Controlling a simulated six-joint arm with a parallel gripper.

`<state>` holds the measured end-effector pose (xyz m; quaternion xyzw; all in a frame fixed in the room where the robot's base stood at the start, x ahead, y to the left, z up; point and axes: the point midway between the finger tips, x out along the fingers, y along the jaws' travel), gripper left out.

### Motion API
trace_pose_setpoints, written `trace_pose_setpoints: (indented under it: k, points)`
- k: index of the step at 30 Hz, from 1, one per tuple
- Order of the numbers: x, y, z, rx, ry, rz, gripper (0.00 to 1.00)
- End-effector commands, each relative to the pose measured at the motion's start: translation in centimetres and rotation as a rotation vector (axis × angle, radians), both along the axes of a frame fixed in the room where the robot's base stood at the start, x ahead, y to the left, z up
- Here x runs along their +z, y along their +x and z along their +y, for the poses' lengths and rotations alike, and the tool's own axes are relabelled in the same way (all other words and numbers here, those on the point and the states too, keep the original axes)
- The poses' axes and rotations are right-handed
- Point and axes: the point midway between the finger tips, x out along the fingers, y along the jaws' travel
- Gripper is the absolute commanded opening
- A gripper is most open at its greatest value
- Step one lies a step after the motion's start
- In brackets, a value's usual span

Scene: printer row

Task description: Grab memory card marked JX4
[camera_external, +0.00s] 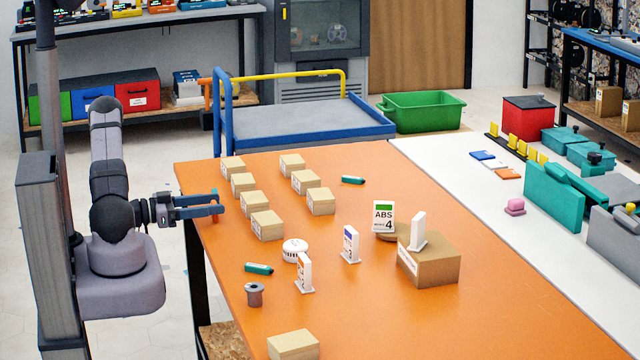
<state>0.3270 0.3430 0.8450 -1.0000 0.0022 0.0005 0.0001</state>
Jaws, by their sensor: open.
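I cannot make out the marking JX4 anywhere. Three small flat card-like pieces lie in a row on the white strip at the right: a blue one (482,155), a white one (495,164) and an orange one (508,174). They are too small to read, and I cannot tell whether any is the memory card. My gripper (214,206) is open and empty at the left edge of the orange table (390,320). It points right, far from these pieces and close to the small cardboard boxes.
Several small cardboard boxes (267,225) stand near my gripper. Upright label stands (350,245), a white round device (294,250), a grey spool (254,294), two teal sticks (353,180) and a larger box (432,260) occupy the table. The table's right front is clear.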

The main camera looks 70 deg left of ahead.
Motion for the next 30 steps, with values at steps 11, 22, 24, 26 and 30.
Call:
trace_pose_setpoints:
  k: [11, 22, 24, 26, 30]
  points:
    - [-0.2, 2.8, -0.5, -0.004, -0.002, 0.0, 0.48]
    - [-0.4, 5.2, -0.4, 0.001, 0.0, 0.0, 0.48]
    - [-0.4, 5.2, -0.4, 0.001, 0.0, 0.0, 0.48]
    - [-0.4, 5.2, -0.4, 0.001, 0.0, 0.0, 0.48]
    - [-0.4, 5.2, -0.4, 0.001, 0.0, 0.0, 0.2]
